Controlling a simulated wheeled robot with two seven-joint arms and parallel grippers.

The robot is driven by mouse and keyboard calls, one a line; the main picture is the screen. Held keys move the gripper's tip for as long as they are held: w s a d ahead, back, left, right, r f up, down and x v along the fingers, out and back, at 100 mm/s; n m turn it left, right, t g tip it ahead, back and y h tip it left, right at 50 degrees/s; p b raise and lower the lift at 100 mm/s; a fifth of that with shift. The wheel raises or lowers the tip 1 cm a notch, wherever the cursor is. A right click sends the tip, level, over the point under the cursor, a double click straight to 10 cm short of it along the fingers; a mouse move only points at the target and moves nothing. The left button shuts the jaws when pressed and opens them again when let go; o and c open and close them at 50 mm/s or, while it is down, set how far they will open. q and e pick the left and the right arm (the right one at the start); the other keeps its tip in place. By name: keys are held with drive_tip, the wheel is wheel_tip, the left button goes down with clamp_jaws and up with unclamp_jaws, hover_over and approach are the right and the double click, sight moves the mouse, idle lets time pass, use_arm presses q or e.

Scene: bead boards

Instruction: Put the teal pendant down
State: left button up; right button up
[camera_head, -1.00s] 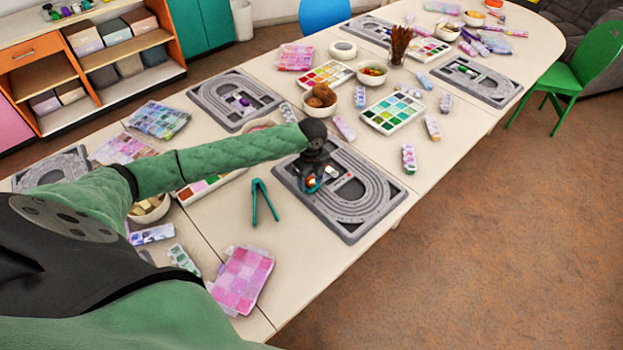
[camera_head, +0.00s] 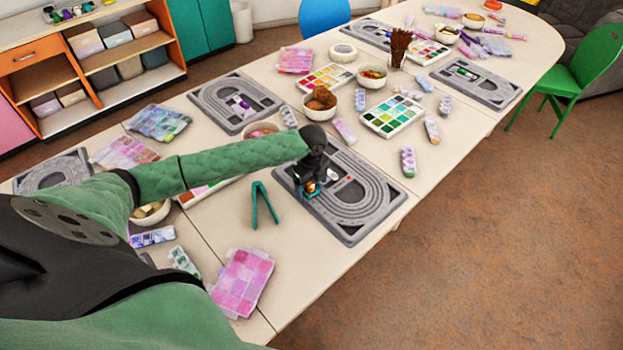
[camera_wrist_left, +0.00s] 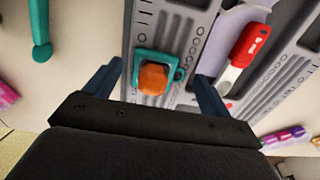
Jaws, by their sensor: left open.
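The teal pendant (camera_wrist_left: 158,73), a teal frame around an orange-brown stone, lies on the grey bead board (camera_wrist_left: 290,98) in the left wrist view. My left gripper (camera_wrist_left: 160,75) is open, with one finger on each side of the pendant and a gap to both. In the head view my left gripper (camera_head: 310,188) is over the left part of the near bead board (camera_head: 372,225) and mostly hides the pendant. My right gripper does not show.
A red-handled tool (camera_wrist_left: 250,42) lies right of the pendant on the board. Teal tweezers (camera_head: 264,203) lie left of the board. A pink bead box (camera_head: 241,282) is at the near edge. Other boards, bowls and bead trays fill the far table.

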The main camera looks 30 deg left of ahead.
use_arm(q)
drive_tip(key=shift+r, duration=0.3)
wheel_tip(320, 180, up, 12)
drive_tip(key=b, duration=0.3)
drive_tip(key=shift+f+b, duration=0.2)
drive_tip(key=shift+b, duration=0.2)
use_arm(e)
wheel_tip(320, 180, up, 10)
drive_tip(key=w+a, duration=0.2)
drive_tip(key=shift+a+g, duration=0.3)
use_arm(q)
drive_tip(key=shift+f, duration=0.1)
